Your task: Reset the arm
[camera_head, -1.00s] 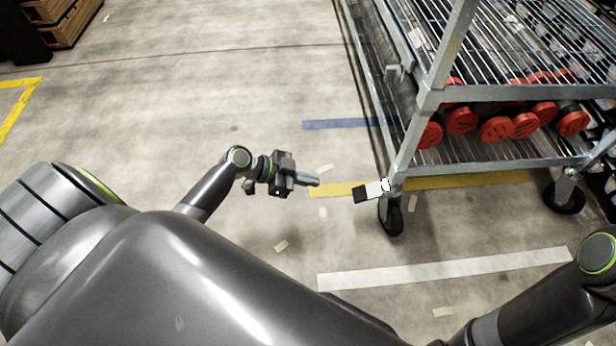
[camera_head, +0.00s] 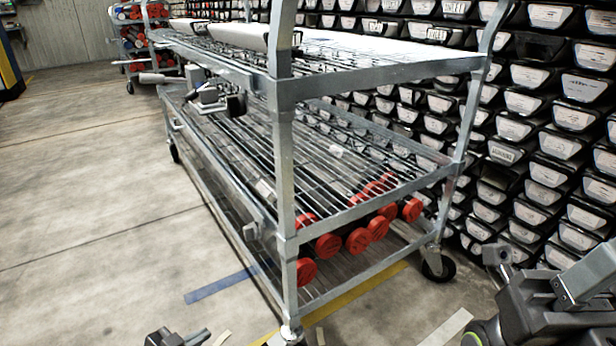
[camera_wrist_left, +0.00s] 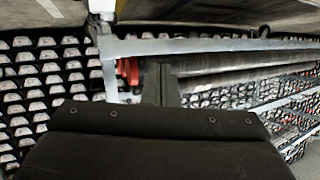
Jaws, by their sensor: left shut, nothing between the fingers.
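My left gripper (camera_head: 198,337) shows at the bottom edge of the head view, with its arm cut off below. Its fingers are together and empty, above bare floor in front of the cart. In the left wrist view its dark body fills the bottom and the closed fingers (camera_wrist_left: 160,84) point up the picture. My right arm (camera_head: 540,300) comes in at the lower right corner of the head view. It is partly cut off, and I cannot make out the state of its fingers.
A metal wire-shelf cart (camera_head: 284,190) on casters stands ahead, holding tubes with red caps (camera_head: 357,240). A wall of labelled black bins (camera_head: 545,110) is behind it. Another loaded cart (camera_head: 130,40) stands far left. The concrete floor (camera_head: 90,200) at left is clear.

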